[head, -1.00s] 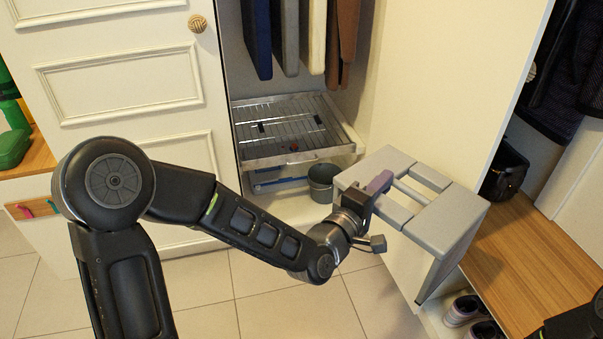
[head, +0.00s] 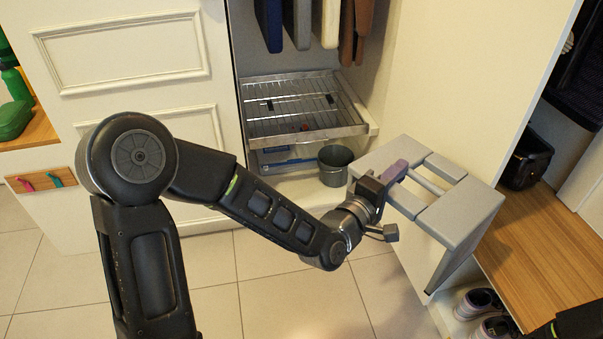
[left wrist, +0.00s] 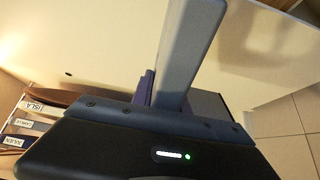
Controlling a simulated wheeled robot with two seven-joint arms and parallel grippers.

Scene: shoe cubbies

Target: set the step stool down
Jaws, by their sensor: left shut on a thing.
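The grey step stool (head: 452,215) is at the right of the head view, in front of the white cabinet panel. Its slatted top faces up and a leg panel hangs below, with tiled floor beneath it. My left gripper (head: 396,178) is shut on the stool's top at its left part. In the left wrist view, a grey bar of the stool (left wrist: 188,45) rises from the gripper (left wrist: 150,92). The stool's far legs are hidden. Only a dark part of my right arm shows at the lower right corner; its gripper is out of view.
A wooden bench (head: 535,240) with shoes (head: 482,302) under it is close on the right. A dark bucket (head: 335,165) and a wire pull-out rack (head: 300,112) are in the open cabinet behind. Tiled floor (head: 290,290) is clear in front.

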